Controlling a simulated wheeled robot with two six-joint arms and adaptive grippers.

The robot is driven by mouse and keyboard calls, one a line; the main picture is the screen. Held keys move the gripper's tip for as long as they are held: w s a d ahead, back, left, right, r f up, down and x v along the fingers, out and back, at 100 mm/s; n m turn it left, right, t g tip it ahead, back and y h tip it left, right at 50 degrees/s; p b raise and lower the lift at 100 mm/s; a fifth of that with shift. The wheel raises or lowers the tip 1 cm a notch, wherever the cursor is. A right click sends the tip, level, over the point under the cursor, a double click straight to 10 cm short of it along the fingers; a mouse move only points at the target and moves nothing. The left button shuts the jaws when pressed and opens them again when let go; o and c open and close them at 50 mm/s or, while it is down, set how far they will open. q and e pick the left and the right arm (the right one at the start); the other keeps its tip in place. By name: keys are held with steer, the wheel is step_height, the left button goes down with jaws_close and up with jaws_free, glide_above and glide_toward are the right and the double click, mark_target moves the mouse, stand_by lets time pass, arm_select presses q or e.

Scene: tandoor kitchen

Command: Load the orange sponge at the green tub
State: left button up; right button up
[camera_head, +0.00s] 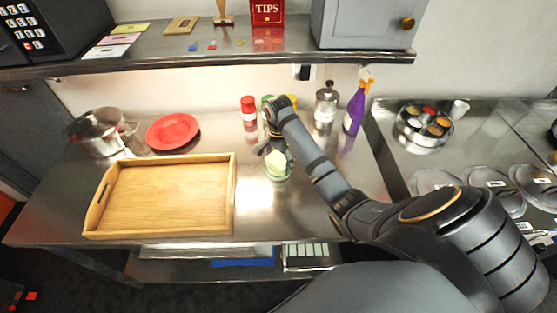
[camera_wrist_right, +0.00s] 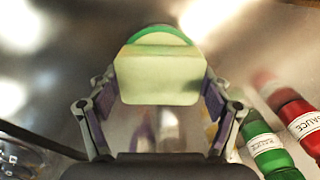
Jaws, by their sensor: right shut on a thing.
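My right gripper (camera_head: 275,150) is shut on a sponge-like block (camera_wrist_right: 158,78), which looks pale yellow-green rather than orange. The block is between both fingers in the right wrist view. A green curved rim (camera_wrist_right: 160,35) shows just beyond the block, seemingly the green tub; it also shows as a pale green tub (camera_head: 278,173) under the gripper in the head view, standing on the steel counter. The block hides most of the tub in the wrist view, and I cannot tell whether they touch. My left gripper is not in view.
A wooden tray (camera_head: 170,195) lies left of the gripper, with a red plate (camera_head: 173,131) and a metal pot (camera_head: 98,131) behind it. A red sauce bottle (camera_head: 248,108), a steel dispenser (camera_head: 326,105) and a purple spray bottle (camera_head: 355,110) stand behind. A shelf (camera_head: 150,55) overhangs the back.

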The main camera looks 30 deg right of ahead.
mark_target(279, 160)
steer(key=shift+s+f+p, duration=0.1)
steer(key=shift+f+p, duration=0.05)
steer(key=shift+p, duration=0.5)
stand_by(1.7)
step_height(279, 160, up, 2)
steer(key=p, duration=0.2)
steer(key=shift+p, duration=0.35)
step_height(279, 160, up, 5)
steer(key=p, duration=0.7)
